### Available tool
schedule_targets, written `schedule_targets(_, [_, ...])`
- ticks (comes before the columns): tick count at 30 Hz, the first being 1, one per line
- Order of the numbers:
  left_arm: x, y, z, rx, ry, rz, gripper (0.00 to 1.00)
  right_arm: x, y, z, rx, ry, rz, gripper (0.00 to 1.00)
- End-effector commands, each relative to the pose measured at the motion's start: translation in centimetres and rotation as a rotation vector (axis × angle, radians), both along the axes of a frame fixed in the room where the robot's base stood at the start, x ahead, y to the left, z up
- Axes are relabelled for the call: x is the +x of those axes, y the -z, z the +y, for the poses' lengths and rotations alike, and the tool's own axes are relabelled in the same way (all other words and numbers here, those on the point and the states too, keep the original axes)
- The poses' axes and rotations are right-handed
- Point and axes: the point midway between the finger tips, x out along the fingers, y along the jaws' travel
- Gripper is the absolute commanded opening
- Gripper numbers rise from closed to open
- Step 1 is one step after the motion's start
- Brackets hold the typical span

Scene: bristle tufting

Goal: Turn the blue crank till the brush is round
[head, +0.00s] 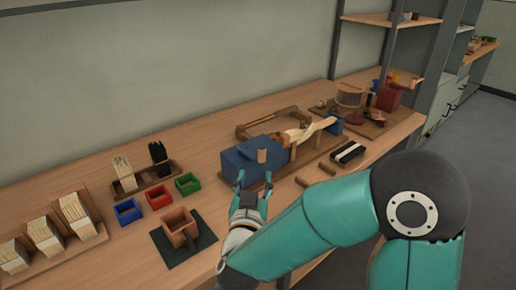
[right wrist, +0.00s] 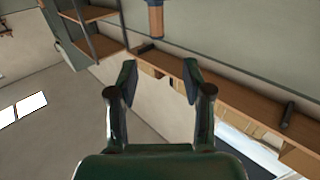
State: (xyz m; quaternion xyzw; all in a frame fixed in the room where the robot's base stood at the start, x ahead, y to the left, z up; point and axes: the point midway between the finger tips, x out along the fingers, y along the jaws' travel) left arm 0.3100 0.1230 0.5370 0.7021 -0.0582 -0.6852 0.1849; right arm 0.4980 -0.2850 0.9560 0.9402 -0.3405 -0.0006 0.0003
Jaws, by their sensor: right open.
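A blue box-shaped machine (head: 245,160) stands on the bench on a wooden base. A brown upright handle (head: 262,155) shows at its front right, apparently the crank's grip. In the right wrist view a brown handle with blue on it (right wrist: 155,18) hangs at the top edge, beyond the fingertips. A pale, tapered brush piece (head: 310,130) extends right from the blue machine; its roundness is too small to judge. My right gripper (head: 254,182) is open and empty, just in front of the handle. It also shows open in the right wrist view (right wrist: 160,72). My left gripper is not in view.
Left of the machine are blue (head: 127,211), red (head: 158,196) and green (head: 188,184) trays, and a wooden box (head: 180,228) on a dark mat. A black-and-white striped block (head: 347,153) lies right. Tools and a red container (head: 389,96) stand farther back.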

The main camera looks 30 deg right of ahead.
Motion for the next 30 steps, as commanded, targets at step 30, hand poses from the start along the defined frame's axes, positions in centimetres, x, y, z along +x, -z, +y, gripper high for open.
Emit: schedule_targets(30, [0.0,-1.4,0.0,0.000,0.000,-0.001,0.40,9.6,0.0,-9.2,0.000,0.013,0.000,0.50])
